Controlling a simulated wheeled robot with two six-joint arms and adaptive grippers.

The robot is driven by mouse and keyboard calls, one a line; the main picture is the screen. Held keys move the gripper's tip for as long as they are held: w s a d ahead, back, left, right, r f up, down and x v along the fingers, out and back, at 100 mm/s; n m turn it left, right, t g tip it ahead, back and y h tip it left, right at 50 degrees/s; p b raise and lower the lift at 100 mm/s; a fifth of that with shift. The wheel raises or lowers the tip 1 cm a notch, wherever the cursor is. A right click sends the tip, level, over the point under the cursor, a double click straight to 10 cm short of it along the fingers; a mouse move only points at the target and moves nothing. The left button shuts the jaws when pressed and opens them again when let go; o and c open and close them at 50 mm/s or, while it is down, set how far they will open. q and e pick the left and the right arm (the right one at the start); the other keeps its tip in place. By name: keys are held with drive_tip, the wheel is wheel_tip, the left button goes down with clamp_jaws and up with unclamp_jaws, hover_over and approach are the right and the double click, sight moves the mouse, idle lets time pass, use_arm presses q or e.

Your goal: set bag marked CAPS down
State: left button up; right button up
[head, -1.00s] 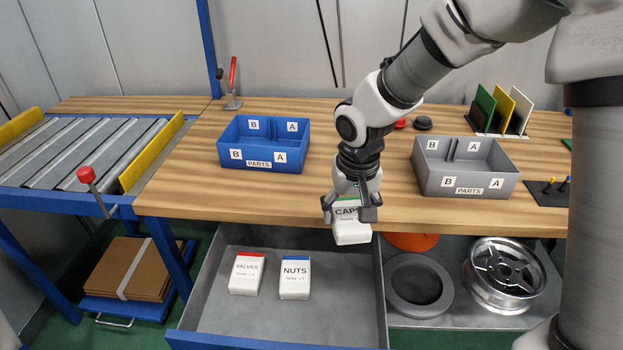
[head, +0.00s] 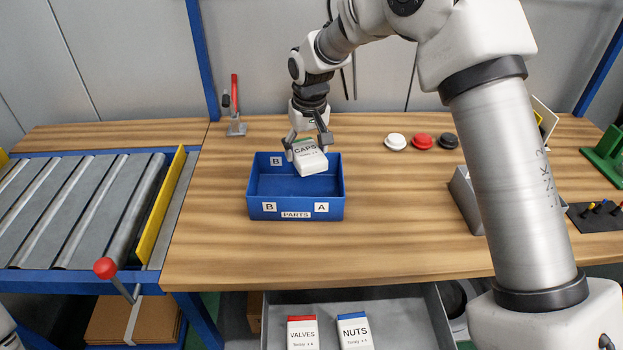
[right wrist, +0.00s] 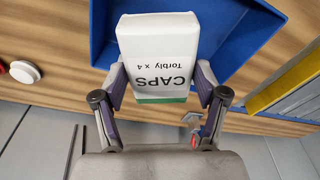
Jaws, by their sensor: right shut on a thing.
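The bag marked CAPS (head: 311,163) is white with a green top band. My right gripper (head: 308,143) is shut on its top end and holds it at the back right part of the blue PARTS bin (head: 253,208). In the right wrist view, the bag (right wrist: 158,50) sits between the two fingers (right wrist: 160,88), with part of the blue bin (right wrist: 232,50) behind it. The bag hides the back wall label on the right. I cannot tell whether the bag touches the bin. My left gripper is not in view.
Bags marked VALVES (head: 302,335) and NUTS (head: 354,332) lie in the open drawer (head: 400,310). A red-handled clamp (head: 235,115) stands behind the bin at left. White, red and black knobs (head: 422,141) lie right of it. A grey bin (head: 465,195) is partly hidden by my arm.

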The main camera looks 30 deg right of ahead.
sight(311, 157)
drive_tip(key=f, duration=0.7)
drive_tip(key=s+f, duration=0.1)
drive_tip(key=f, duration=0.2)
drive_tip(key=shift+d+f+p, duration=0.1)
drive_tip(key=shift+f+p, duration=0.15)
drive_tip(key=shift+p, duration=0.15)
drive_tip(key=o, duration=1.2)
drive_tip(key=shift+f, duration=0.1)
drive_tip(key=r, duration=0.4)
drive_tip(key=s+r, duration=0.1)
drive_tip(key=r, duration=0.7)
drive_tip(key=shift+s+r, duration=0.1)
drive_tip(key=shift+s, duration=0.25)
